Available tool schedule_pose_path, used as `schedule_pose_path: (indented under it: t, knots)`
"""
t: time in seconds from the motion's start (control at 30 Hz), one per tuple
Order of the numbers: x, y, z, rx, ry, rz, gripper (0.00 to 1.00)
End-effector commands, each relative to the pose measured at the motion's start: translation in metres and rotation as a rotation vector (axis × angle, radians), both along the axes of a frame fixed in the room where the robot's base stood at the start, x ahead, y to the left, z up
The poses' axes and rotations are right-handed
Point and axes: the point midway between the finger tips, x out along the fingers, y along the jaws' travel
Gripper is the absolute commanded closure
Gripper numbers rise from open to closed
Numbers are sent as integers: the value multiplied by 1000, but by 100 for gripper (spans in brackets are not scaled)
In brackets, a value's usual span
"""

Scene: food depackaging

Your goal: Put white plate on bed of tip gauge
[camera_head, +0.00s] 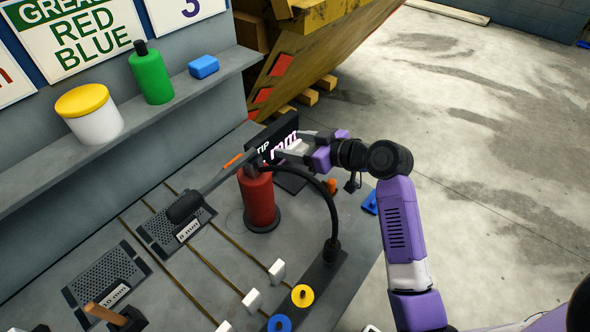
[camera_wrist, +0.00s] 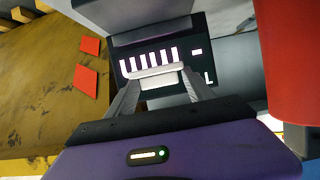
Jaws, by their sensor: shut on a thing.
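My gripper (camera_head: 293,152) is at the tip gauge, just right of its black display (camera_head: 270,136). In the wrist view my gripper (camera_wrist: 160,84) is shut on a small white plate (camera_wrist: 155,71), held between the fingertips in front of the display (camera_wrist: 118,54) with its lit pale digits. The plate cannot be made out in the head view. A dark flat part of the tip gauge (camera_head: 290,182) shows below my gripper. I cannot tell whether the plate touches the bed, which is mostly hidden.
A red cylinder (camera_head: 258,197) stands close to the gauge, also at right in the wrist view (camera_wrist: 290,60). A black curved hose (camera_head: 331,208) arches nearby. A dark-headed tool (camera_head: 186,206) lies across a perforated pad. Several white blocks, including one (camera_head: 277,271), stand on the bench front.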

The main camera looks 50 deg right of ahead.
Motion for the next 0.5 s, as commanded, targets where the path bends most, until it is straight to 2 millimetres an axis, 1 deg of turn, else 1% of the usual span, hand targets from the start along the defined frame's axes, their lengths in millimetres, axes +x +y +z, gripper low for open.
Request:
schedule_pose_path:
  t: [0.03, 0.13, 0.37, 0.5]
  knots:
    - [0, 0, -14, 0, -1, -1, 84]
    - [0, 0, -23, 0, -2, -1, 84]
    - [0, 0, -32, 0, -2, 0, 84]
    - [0, 0, -51, 1, -1, 0, 84]
